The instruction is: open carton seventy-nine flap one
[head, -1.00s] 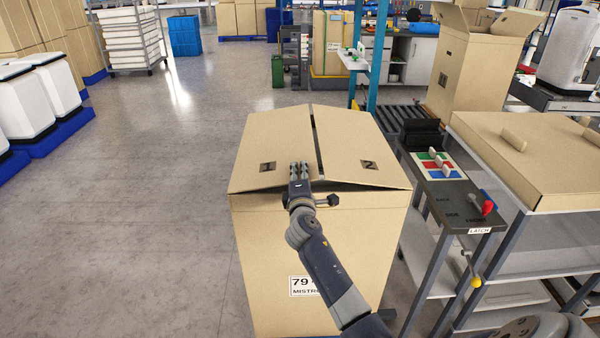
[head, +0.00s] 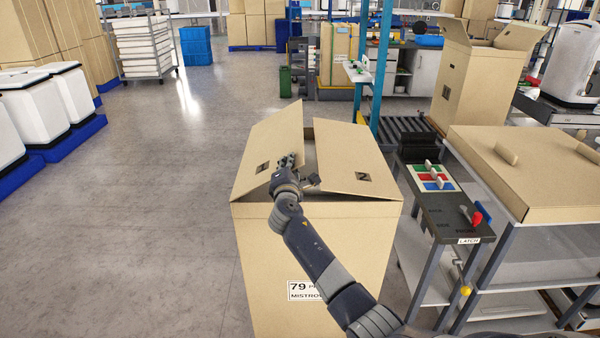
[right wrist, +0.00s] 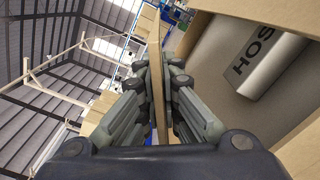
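Carton 79 (head: 320,245) stands upright in front of me with its label on the near face. Flap one (head: 268,145), the left top flap, is tilted up with its inner edge raised. Flap two (head: 350,150), on the right, lies nearly flat, and a dark gap shows between them. My right gripper (head: 287,160) is at flap one's inner edge. In the right wrist view its fingers (right wrist: 160,68) lie on both sides of the flap's board (right wrist: 157,85), closed against it. A grey item with lettering (right wrist: 262,60) shows inside the carton. My left gripper is out of view.
A narrow stand with a latch lever (head: 470,216) and coloured switches (head: 433,177) is close on the carton's right. Beyond it lies a flat carton (head: 530,170) on a bench. The floor (head: 130,200) to the left is clear.

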